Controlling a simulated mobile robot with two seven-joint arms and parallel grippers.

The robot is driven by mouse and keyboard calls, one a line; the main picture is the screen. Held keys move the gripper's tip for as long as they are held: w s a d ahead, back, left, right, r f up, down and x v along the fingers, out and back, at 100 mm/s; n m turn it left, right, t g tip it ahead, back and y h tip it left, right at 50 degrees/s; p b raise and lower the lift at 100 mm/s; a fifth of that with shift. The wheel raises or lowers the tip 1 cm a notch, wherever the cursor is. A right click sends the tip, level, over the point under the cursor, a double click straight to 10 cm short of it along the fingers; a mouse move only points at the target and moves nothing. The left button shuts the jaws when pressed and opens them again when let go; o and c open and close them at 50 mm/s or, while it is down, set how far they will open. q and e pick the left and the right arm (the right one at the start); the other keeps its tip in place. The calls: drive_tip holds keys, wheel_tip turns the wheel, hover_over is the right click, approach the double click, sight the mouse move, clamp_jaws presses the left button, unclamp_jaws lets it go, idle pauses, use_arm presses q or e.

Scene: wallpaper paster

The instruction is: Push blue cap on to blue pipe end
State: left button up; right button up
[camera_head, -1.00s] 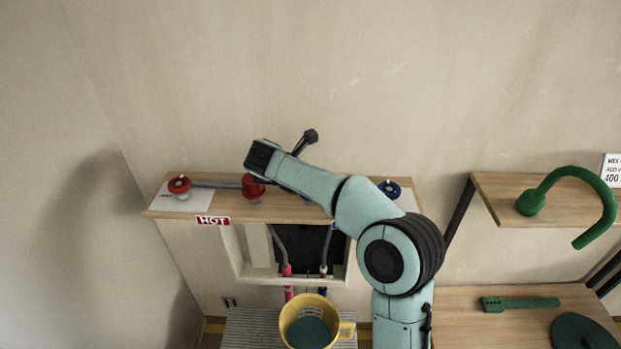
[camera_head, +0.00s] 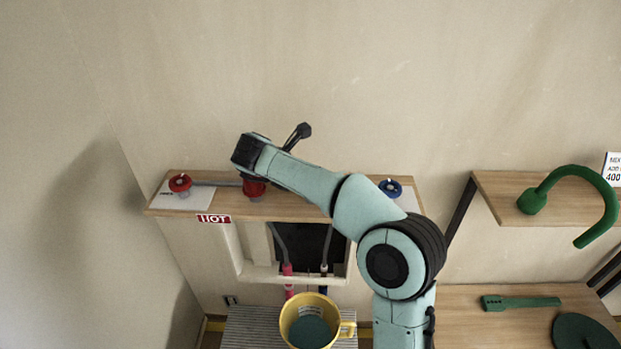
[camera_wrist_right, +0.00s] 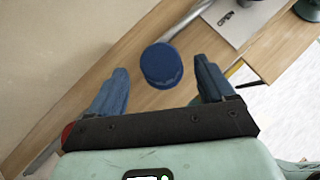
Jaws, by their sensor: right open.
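The round blue cap (camera_wrist_right: 161,65) is in the right wrist view, at the near end of a grey pipe (camera_wrist_right: 190,20) above the wooden shelf. Whether it is seated on the pipe end cannot be told. My right gripper (camera_wrist_right: 160,72) is open, with one blue finger on each side of the cap and visible gaps between. In the head view my right arm hides the cap and this gripper. The blue valve wheel (camera_head: 390,188) stands on the shelf's right end. My left gripper is not in view.
The wooden shelf (camera_head: 215,207) carries a red valve (camera_head: 180,184) and a red fitting (camera_head: 254,188) at left. Side shelves at right hold a green curved pipe (camera_head: 590,185).

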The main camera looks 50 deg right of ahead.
drive_tip(key=v, duration=0.9)
drive_tip(key=shift+a+r+p, duration=0.15)
drive_tip(key=shift+a+p, duration=0.05)
drive_tip(key=shift+p, duration=0.15)
